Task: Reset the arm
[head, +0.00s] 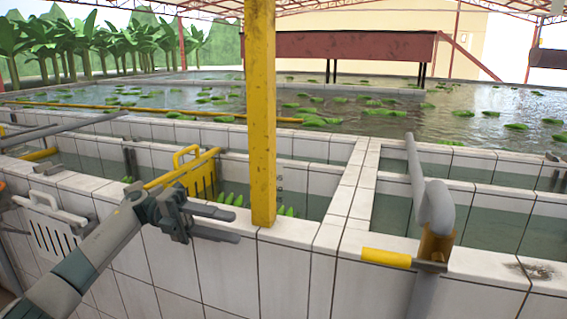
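My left gripper (213,223) is at the end of my grey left arm (95,255), which comes in from the lower left. It is held over the front rim of the tiled basin, left of the yellow post. Its fingers are apart and point right, with nothing between them. My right gripper is not clearly seen; only a dark part at the right edge shows, and I cannot tell what it is.
A yellow post (261,115) stands just right of the gripper. A yellow slotted gate (202,180) and green bananas (232,200) are behind it. A white slotted panel (48,228) hangs at left. A grey pipe (436,205) and yellow handle (386,257) are at right. Water basins lie beyond.

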